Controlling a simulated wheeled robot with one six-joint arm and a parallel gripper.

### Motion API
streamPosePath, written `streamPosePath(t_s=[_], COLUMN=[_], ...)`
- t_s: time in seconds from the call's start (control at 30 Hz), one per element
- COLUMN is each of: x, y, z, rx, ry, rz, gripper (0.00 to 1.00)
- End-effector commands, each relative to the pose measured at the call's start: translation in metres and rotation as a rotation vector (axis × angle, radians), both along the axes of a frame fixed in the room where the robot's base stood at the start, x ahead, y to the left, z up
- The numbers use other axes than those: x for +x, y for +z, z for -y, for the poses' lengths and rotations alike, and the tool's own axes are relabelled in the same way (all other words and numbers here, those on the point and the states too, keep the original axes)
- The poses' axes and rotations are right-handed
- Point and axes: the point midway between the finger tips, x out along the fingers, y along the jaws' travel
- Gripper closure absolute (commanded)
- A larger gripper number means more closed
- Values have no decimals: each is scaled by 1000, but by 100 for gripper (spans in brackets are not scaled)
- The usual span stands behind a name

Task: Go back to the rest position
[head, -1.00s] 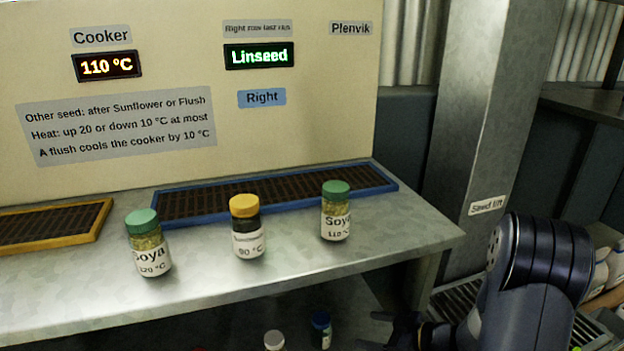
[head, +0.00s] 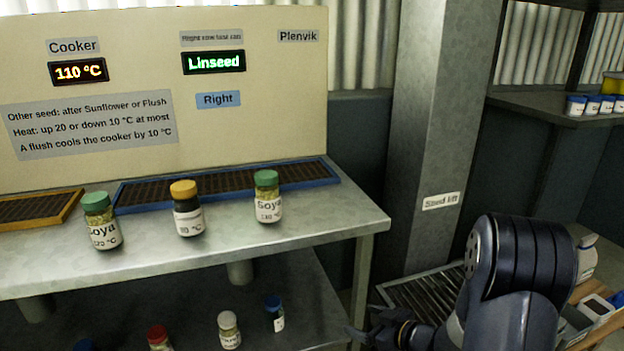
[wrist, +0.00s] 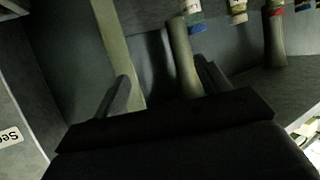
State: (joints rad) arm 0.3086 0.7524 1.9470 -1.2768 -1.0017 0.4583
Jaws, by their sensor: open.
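My gripper (head: 382,333) is at the bottom of the head view, right of the bench and in front of the slatted metal rack. Its fingers are dark and partly cut off by the lower edge. In the wrist view my gripper (wrist: 163,82) shows two fingers spread apart with nothing held between them. My arm bends down to it from the right side of the head view.
Three jars stand on the bench (head: 330,222): soya (head: 101,221), a yellow-capped one (head: 187,209) and soya (head: 268,197). Several jars stand on a lower shelf (head: 190,300). A seed lift column (head: 430,130) rises behind the rack (head: 425,292). Boxes (head: 597,308) lie at right.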

Motion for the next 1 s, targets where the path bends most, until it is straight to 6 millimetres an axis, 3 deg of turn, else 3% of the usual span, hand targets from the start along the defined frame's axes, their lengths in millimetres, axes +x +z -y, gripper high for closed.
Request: streamPosePath(t_s=[0.4,1.0], x=[10,6], y=[3,1], z=[-3,-8], rx=[1,-25], ry=[-111,-114], rz=[0,14], gripper=[28,28])
